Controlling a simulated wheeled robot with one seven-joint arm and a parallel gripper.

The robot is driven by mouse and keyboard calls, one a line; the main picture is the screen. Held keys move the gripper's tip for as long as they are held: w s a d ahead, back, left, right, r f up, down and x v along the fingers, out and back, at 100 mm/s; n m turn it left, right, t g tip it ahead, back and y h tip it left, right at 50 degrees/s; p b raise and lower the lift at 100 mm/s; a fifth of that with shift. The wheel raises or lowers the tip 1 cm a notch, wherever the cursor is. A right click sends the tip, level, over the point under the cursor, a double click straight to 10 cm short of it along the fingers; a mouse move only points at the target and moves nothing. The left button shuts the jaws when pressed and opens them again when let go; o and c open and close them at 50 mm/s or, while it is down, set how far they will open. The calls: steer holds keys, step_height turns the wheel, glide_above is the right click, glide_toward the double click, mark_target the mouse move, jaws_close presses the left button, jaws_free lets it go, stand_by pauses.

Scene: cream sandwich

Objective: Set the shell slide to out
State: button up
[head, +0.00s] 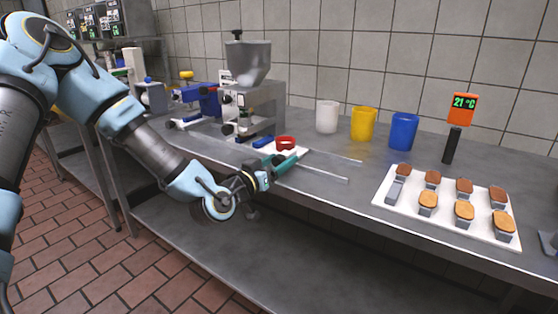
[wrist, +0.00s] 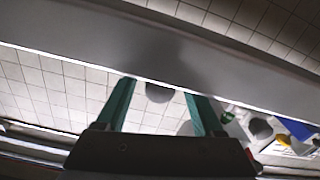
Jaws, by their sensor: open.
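A white plate (head: 296,152) with a red ring (head: 285,142) on it lies between thin metal rails (head: 318,173) in front of the hopper machine (head: 258,105). It looks like the shell slide, but no label is readable. It sits at the machine end of the rails. My gripper (head: 290,160) is at the counter's front edge, beside the plate on its near side. I cannot tell whether they touch. In the wrist view the two teal fingers of my gripper (wrist: 160,90) are apart with nothing between them. A grey bar-like surface crosses in front of them.
White (head: 327,117), yellow (head: 363,124) and blue (head: 404,131) cups stand along the back. A white tray (head: 380,196) holds several brown and tan pieces on the right. An orange display (head: 462,108) reads 21 °C. The counter is clear between the rails and the tray.

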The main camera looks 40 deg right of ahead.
jaws_close()
stand_by(0.5)
stand_by(0.9)
